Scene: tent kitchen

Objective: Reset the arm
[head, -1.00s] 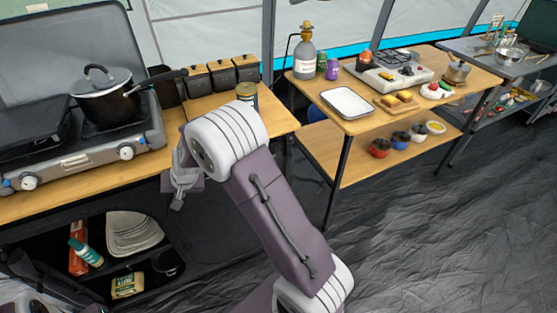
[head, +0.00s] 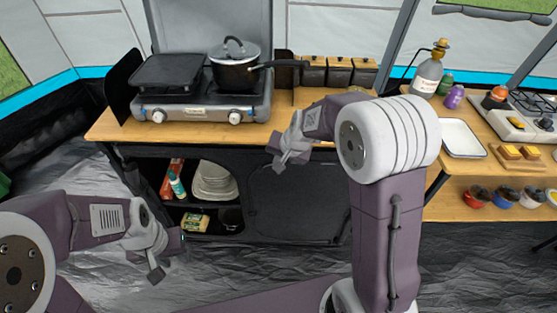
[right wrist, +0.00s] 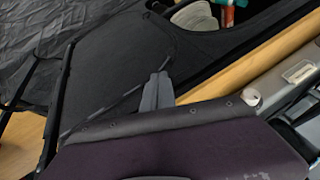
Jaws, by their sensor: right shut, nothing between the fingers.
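My right arm stands bent in the middle of the head view, and its right gripper (head: 279,160) is in front of the stove table's front edge. In the right wrist view the fingers of the right gripper (right wrist: 156,92) are together and empty, over the dark cabinet panel. My left gripper (head: 156,274) hangs at lower left in the head view, over the dark floor and apart from the furniture. I cannot make out whether its fingers are apart, and I see nothing held in it.
The stove (head: 200,98) carries a lidded pot (head: 236,74) with its handle pointing right. The wooden counter edge (head: 120,127) is close behind my right gripper. Plates (head: 213,183) and a bottle (head: 177,186) sit on the open shelf below. A white tray (head: 461,138) is on the right table.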

